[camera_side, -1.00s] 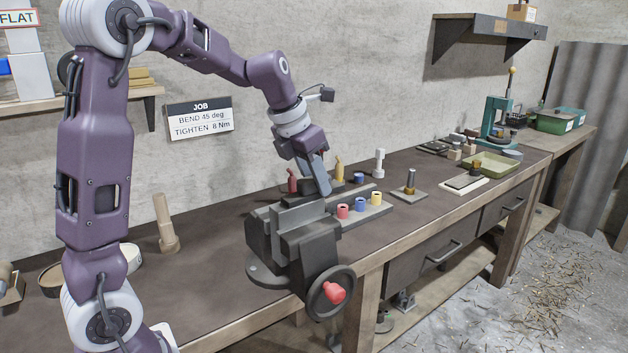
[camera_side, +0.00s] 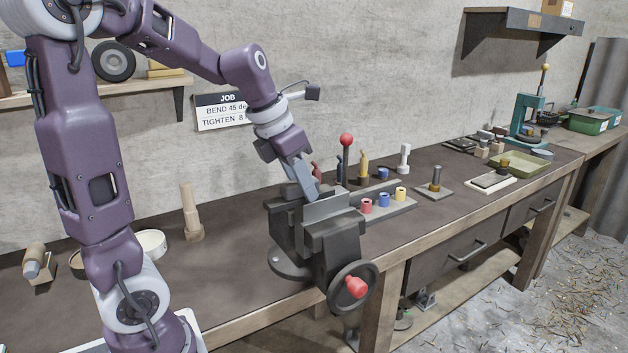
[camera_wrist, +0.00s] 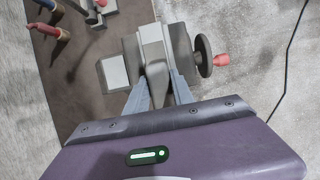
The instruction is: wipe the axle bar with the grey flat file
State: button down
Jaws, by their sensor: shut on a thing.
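My gripper (camera_side: 304,180) points down just above the jaws of the grey bench vise (camera_side: 335,240). In the wrist view, its two blue-grey fingers (camera_wrist: 160,92) close on a dark grey piece (camera_wrist: 158,78), which I take for the grey flat file. Most of it is hidden by the fingers and the vise. The vise also shows in the wrist view (camera_wrist: 152,42), straight ahead of the fingers. I cannot make out the axle bar for certain. I cannot tell whether the held piece touches anything in the vise.
The vise handwheel with its red grip (camera_side: 355,287) juts out at the front. A red-knobbed lever (camera_side: 346,142) stands behind the vise. A rack with red, blue and yellow pieces (camera_side: 384,202) is to its right.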

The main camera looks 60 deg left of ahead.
jog(key=shift+s+r, duration=0.15)
jog(key=shift+r, duration=4)
